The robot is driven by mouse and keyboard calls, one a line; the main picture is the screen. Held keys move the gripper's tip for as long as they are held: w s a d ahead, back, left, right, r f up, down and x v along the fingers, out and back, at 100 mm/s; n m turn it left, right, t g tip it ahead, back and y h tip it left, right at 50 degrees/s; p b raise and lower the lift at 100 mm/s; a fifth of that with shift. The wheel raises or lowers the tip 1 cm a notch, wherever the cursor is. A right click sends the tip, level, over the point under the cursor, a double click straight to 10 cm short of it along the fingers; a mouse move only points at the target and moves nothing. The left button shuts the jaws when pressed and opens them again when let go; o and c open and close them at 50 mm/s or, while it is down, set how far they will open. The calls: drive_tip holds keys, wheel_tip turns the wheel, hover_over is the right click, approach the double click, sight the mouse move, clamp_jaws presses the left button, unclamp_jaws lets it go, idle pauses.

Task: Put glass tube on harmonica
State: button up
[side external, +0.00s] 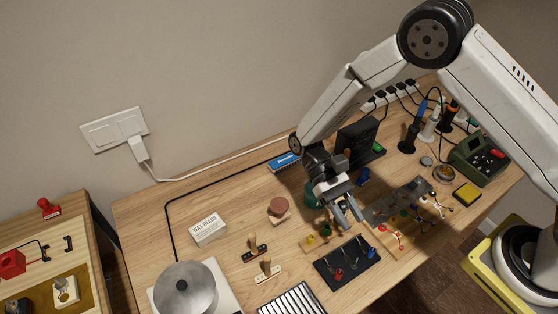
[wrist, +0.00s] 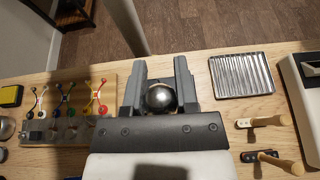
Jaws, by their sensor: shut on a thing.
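My gripper (side external: 349,220) is over the middle of the wooden table, pointing down, with the black tool tray just below it in the side view. In the wrist view my gripper (wrist: 160,85) has its two fingers closed around a shiny, dark, rounded thing (wrist: 161,97). Only its domed end shows, so I cannot tell surely that it is the glass tube. No other glass tube stands out. A blue, flat, long thing with white lettering (side external: 285,162), apparently the harmonica, lies at the table's back edge, behind and left of my gripper. It is not in the wrist view.
A black tool tray (side external: 347,262) and a wooden peg board (side external: 320,239) lie close to my gripper. A brown round stamp (side external: 278,207) and a white box (side external: 209,230) stand left. A black upright holder (side external: 356,138) is right of the blue thing. A black cable crosses the back.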

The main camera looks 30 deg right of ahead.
drive_tip(key=w+d+n+t+h, duration=0.6)
drive_tip(key=d+n+t+h, duration=0.3)
drive_tip(key=n+h, duration=0.35)
drive_tip(key=w+r+n+t, duration=0.6)
drive_tip(key=w+n+t, duration=0.55)
drive_tip(key=w, duration=0.25)
drive_tip(key=shift+y, duration=0.25)
drive_tip(key=shift+s+d+f, duration=0.1)
drive_tip(key=shift+f, duration=1)
drive_tip(key=shift+s+f, duration=0.1)
drive_tip(key=shift+f, duration=0.95)
drive_tip(key=shift+w+a+f, duration=0.25)
drive_tip(key=shift+w+f, duration=1.3)
drive_tip(key=shift+w, duration=0.65)
drive_tip(key=shift+w+a+f, duration=0.2)
drive_tip(key=shift+w+f, duration=1.3)
drive_tip(key=shift+w, duration=0.75)
drive_tip(key=shift+w+a+f, duration=0.25)
drive_tip(key=shift+w+f, duration=1.3)
drive_tip(key=shift+w, duration=0.65)
